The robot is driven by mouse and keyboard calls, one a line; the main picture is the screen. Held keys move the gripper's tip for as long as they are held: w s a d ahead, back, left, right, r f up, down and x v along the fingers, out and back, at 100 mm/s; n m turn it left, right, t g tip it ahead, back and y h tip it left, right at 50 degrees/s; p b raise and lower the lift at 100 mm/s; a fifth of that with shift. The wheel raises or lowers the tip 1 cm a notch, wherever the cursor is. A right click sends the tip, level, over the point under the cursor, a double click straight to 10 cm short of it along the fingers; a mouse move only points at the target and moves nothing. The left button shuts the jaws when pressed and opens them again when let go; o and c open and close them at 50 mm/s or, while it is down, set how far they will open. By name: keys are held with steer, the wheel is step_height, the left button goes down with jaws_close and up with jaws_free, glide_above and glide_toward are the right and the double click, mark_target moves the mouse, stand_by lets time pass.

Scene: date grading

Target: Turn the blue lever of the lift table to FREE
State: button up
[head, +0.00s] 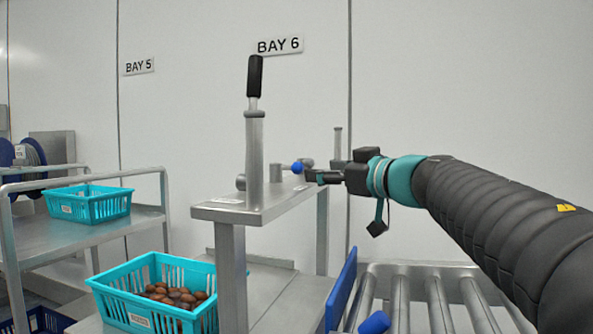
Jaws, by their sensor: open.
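The blue lever's round knob (297,167) shows above the grey metal top of a raised stand (225,211), in the middle of the head view. A short metal shaft sits right by the knob; which way the lever points is hard to tell. My gripper (311,176) comes in from the right and is open, its fingertips just right of the knob. Whether they touch it or only overlap it in the picture, I cannot tell. No FREE marking is readable; small pale labels on the stand top are too small to read.
A tall post with a black handle (254,76) stands left of the knob. A turquoise basket of brown dates (112,300) is below left. An empty-looking turquoise basket (90,207) sits on a cart. A roller conveyor (440,306) with a blue side plate (342,290) lies below my arm.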

mark_target(300, 168)
steer(key=x, duration=0.9)
steer(key=shift+w+a+b, duration=0.15)
steer(key=shift+a+b, duration=0.1)
steer(key=shift+b, duration=0.1)
jaws_close()
